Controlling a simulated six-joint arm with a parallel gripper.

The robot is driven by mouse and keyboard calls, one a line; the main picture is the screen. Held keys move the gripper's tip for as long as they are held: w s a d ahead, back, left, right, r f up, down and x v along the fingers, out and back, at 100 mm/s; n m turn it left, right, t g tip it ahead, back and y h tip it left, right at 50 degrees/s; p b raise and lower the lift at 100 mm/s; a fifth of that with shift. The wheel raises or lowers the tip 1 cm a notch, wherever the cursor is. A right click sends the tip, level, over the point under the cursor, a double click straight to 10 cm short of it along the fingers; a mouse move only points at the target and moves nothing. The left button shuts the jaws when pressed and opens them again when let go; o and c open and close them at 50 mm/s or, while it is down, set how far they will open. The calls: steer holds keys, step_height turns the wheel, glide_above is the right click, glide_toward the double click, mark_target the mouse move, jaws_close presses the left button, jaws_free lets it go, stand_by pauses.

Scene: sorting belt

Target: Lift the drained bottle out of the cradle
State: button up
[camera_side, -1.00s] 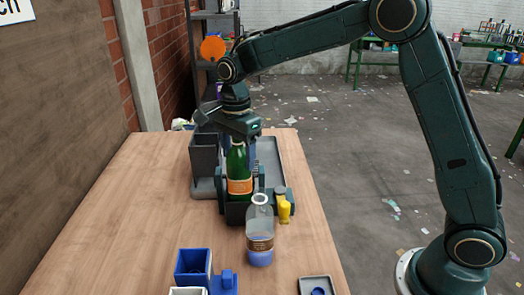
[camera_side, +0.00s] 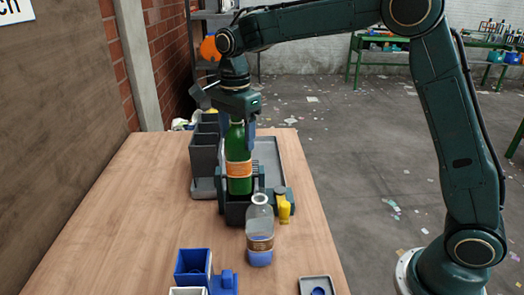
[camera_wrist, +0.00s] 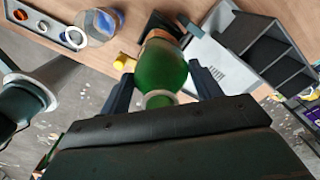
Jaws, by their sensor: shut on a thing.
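The green bottle (camera_side: 238,155) with an orange label stands upright, its lower end at or just above the top of the dark cradle (camera_side: 236,212). My gripper (camera_side: 241,122) is shut on the bottle near its neck, from above. In the wrist view the green bottle (camera_wrist: 161,68) sits between the two fingers of my gripper (camera_wrist: 160,90). The bottle's base is partly hidden by the cradle walls in the side view.
A clear bottle with bluish liquid (camera_side: 260,230) stands in front of the cradle. A yellow part (camera_side: 284,210) sits at its right. Grey bins (camera_side: 205,150) and a grey tray (camera_side: 270,150) are behind. A blue holder (camera_side: 195,265) and small tray (camera_side: 316,285) lie in front.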

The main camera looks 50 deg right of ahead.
mark_target(237, 126)
steer(key=shift+r, duration=0.25)
steer(key=shift+r, duration=1.35)
steer(key=shift+c, duration=0.3)
